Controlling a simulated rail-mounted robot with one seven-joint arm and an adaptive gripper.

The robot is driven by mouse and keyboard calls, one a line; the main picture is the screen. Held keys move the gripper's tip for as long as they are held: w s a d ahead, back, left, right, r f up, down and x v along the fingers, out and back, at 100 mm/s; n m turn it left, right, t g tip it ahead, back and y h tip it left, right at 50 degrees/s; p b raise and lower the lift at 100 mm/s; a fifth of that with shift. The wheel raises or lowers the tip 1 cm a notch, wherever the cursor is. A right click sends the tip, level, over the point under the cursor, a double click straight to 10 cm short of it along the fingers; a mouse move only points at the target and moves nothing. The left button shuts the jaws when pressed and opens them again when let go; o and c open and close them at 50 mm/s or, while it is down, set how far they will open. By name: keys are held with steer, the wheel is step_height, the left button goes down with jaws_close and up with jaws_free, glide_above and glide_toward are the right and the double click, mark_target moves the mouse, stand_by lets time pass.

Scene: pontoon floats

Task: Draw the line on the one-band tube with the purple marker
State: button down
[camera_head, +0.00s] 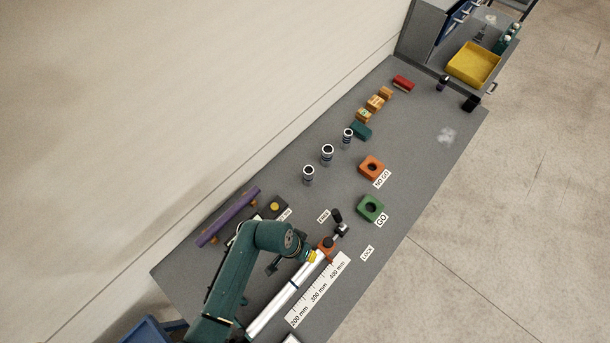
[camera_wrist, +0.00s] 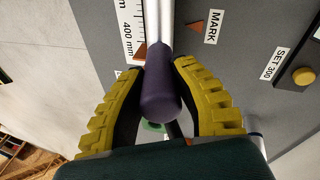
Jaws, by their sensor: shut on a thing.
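My gripper (camera_wrist: 160,72) is shut on the purple marker (camera_wrist: 160,97), whose thick dark body sits between the two yellow fingers. In the head view the arm largely hides the marker. A long silver tube (camera_head: 266,318) lies along the white ruler (camera_head: 318,288) and has one dark band visible. The tube also shows in the wrist view (camera_wrist: 158,22), running up beyond the marker. The marker overlaps it there; I cannot tell whether its tip touches. A MARK label (camera_wrist: 213,27) with a red triangle lies beside the tube.
Three short banded tubes (camera_head: 327,153) stand behind. Orange NO GO (camera_head: 371,166) and green GO (camera_head: 370,207) blocks are to the right. A dark lever (camera_head: 337,215) stands by the FREE label. A purple bar (camera_head: 229,216) lies left. A SET 300 button (camera_wrist: 303,76) is nearby.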

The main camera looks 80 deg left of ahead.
steer(key=shift+w+d+r+p, duration=0.1)
steer(key=shift+w+d+p, duration=0.2)
steer(key=shift+d+p, duration=0.2)
stand_by(0.9)
steer(key=shift+s+a, duration=0.45)
steer(key=shift+a, duration=0.25)
stand_by(1.4)
steer(key=shift+w+d, duration=0.2)
steer(key=shift+d, duration=0.2)
stand_by(0.9)
steer(key=shift+r, duration=3.45)
